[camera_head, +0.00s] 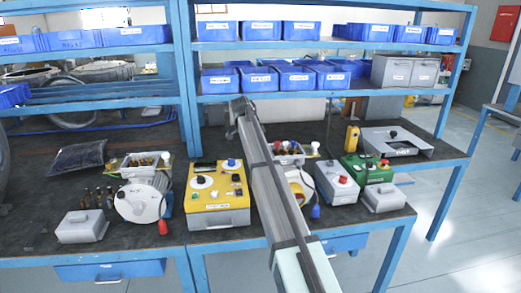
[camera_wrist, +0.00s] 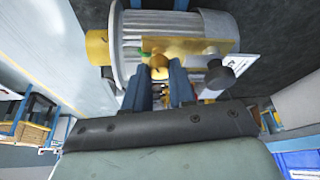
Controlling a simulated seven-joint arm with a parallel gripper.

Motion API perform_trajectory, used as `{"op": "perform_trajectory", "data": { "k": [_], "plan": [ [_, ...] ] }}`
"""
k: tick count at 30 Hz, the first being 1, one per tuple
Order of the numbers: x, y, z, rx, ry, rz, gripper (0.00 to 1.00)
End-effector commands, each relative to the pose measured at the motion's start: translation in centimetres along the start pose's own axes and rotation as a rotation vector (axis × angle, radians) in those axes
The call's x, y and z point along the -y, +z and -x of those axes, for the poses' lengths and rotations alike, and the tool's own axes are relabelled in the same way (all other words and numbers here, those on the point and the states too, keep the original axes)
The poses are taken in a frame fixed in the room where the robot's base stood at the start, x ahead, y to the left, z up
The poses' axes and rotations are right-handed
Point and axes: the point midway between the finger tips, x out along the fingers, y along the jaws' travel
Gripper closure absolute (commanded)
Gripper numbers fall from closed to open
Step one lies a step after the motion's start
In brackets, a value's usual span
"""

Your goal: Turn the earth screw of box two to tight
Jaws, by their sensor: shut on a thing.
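My gripper (camera_wrist: 160,74) shows in the wrist view with its two blue fingers at the open terminal box of a grey ribbed motor (camera_wrist: 184,28). The fingers are shut on a small brass-coloured part with green beside it, the earth screw (camera_wrist: 146,58); its head is mostly hidden between the fingertips. How far it is turned cannot be seen. A yellow plate (camera_wrist: 215,45) lies along the box. In the head view the box (camera_head: 288,148) on the right-hand motor is partly covered by my arm, and the gripper is hidden there.
Another motor (camera_head: 140,200) with an open box stands at the left. A yellow control box (camera_head: 217,198), a grey box with a red knob (camera_head: 337,182) and a green box (camera_head: 368,167) stand nearby. Grey lids (camera_head: 82,226) lie at the front. Shelves of blue bins (camera_head: 243,80) are behind.

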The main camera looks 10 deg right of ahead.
Motion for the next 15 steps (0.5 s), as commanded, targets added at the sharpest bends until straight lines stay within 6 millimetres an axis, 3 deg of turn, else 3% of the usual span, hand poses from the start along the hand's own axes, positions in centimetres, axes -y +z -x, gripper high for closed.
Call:
{"op": "perform_trajectory", "data": {
  "k": [5,6,13,15],
  "plan": [
    [-0.01,0.04,0.00,0.001,0.000,0.001,1.00],
    [0.00,0.04,0.00,0.001,0.000,0.001,0.72],
    [0.00,0.03,0.00,0.001,-0.001,0.002,0.50],
    [0.02,0.02,0.00,0.001,-0.001,0.002,0.50]
  ]
}}
